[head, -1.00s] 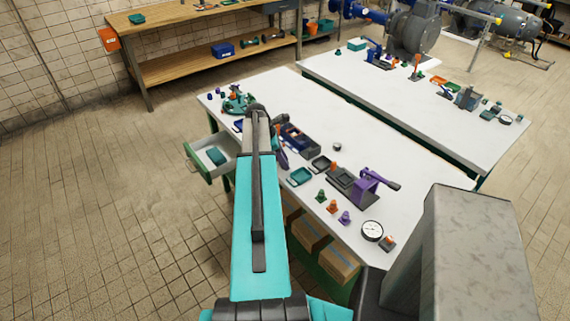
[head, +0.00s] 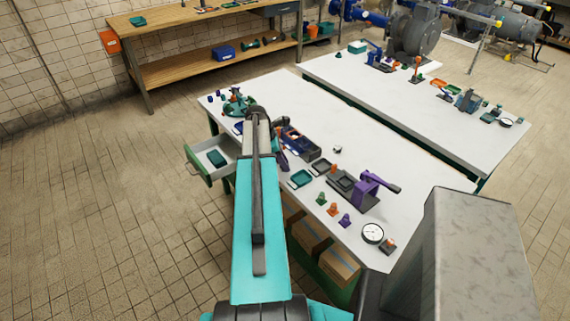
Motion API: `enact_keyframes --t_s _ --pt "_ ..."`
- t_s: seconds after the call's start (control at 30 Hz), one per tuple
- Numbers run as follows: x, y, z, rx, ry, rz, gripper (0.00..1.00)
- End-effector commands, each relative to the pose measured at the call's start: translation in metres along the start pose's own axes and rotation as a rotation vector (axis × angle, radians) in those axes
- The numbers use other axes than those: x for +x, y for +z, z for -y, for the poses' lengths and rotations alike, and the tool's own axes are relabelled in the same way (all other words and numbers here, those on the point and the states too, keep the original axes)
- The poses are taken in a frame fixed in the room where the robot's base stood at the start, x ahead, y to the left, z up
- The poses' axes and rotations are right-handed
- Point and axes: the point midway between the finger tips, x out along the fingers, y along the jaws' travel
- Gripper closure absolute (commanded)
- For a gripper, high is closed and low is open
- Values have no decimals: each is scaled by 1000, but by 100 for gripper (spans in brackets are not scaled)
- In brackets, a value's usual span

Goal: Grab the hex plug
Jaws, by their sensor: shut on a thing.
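My arm reaches out over the left part of the near white table, and its far end hides my gripper. The jaws and anything between them do not show. I cannot pick out the hex plug with certainty. Small green (head: 321,198), orange (head: 332,209) and purple (head: 345,220) fittings stand in a row near the table's front edge. A small grey round part (head: 337,149) sits alone in the middle of the table.
The table (head: 400,160) also bears a purple-handled press (head: 370,188), a dial gauge (head: 373,233), a dark bin (head: 299,142) and a teal tray (head: 300,178). An open drawer (head: 204,165) juts out at the left. A second white table (head: 400,90) stands behind.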

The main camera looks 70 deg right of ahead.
Motion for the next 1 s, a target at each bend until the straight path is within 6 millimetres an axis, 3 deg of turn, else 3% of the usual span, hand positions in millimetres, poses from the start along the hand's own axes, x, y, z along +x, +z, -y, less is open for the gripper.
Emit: enact_keyframes --t_s 0.53,1.0 --pt "-32 12 1 0 2 0 100" --pt "-73 -68 53 -3 3 0 100"
